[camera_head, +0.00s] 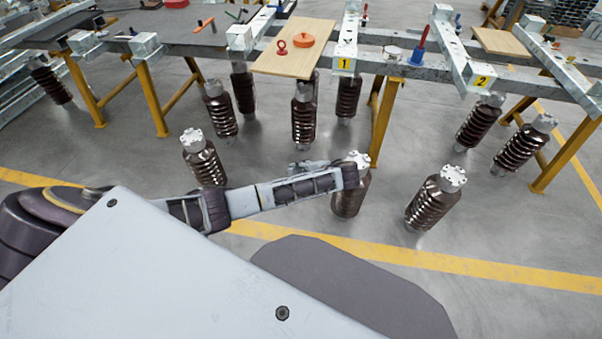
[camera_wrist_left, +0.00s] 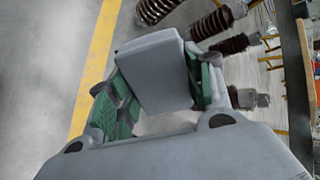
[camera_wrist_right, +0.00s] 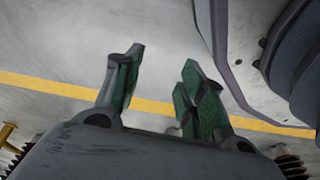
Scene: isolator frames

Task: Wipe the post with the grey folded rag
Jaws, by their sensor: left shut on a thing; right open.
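The grey folded rag (camera_wrist_left: 152,75) is a thick pale block in the left wrist view. My left gripper (camera_wrist_left: 160,62) is shut on it, with a green-lined finger at each side. Several brown ribbed posts with pale metal tops stand on the floor. In the head view, one post (camera_head: 348,200) is partly hidden by my left arm's far end. I cannot tell whether they touch. Another post (camera_head: 432,203) stands to its right, and one (camera_head: 205,163) to its left. In the left wrist view, posts (camera_wrist_left: 222,20) lie beyond the rag, apart from it. My right gripper (camera_wrist_right: 163,62) is open and empty.
A long steel frame on yellow legs (camera_head: 383,120) runs across the back. It carries a wooden board (camera_head: 285,62) with an orange disc (camera_head: 304,41), a red eye bolt and plates marked 1 and 2. Yellow lines (camera_head: 430,262) cross the grey floor. Floor right of the nearest posts is clear.

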